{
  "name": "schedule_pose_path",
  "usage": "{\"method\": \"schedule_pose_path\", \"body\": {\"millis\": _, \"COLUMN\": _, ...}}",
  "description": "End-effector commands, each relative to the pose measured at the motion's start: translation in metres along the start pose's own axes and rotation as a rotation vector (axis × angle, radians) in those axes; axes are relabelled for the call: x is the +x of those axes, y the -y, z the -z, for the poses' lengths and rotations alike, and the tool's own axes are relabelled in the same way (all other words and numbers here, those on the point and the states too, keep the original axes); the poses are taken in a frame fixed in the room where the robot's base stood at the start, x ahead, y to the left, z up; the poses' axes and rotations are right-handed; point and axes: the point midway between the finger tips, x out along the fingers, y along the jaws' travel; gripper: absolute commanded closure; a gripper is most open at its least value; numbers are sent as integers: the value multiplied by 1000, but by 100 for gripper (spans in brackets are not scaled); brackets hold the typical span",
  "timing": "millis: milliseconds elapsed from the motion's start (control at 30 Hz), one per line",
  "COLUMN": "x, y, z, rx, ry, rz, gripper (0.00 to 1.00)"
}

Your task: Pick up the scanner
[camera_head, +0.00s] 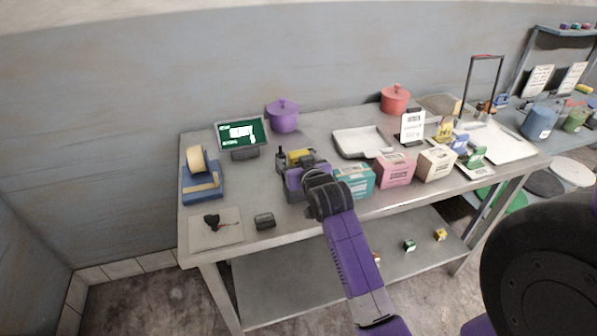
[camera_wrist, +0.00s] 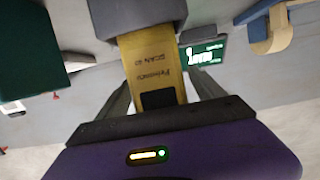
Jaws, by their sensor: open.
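The scanner (camera_head: 299,156) is yellow with dark grey parts and sits on the metal table in front of the small green-lit screen (camera_head: 241,134). My gripper (camera_head: 300,166) is over the table right at the scanner and hides part of it. In the wrist view the scanner (camera_wrist: 153,66) shows a yellow body with printed text and a grey block at the top. It lies between the two spread fingers of my gripper (camera_wrist: 162,88). Whether either finger touches it, I cannot tell.
A teal box (camera_head: 355,180), pink box (camera_head: 394,170) and cream box (camera_head: 436,162) stand right of my gripper. A blue tape dispenser (camera_head: 202,183) and a small dark grey object (camera_head: 264,221) are to the left. A white tray (camera_head: 362,143) and purple pot (camera_head: 283,115) are behind.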

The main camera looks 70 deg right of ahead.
Motion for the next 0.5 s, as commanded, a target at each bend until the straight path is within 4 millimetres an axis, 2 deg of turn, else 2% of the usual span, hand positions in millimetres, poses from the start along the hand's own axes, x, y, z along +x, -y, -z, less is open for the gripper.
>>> {"method": "schedule_pose_path", "body": {"millis": 300, "x": 5, "y": 0, "z": 0, "rx": 0, "ry": -1, "rz": 1, "gripper": 24}}
{"method": "schedule_pose_path", "body": {"millis": 500, "x": 5, "y": 0, "z": 0, "rx": 0, "ry": -1, "rz": 1, "gripper": 63}}
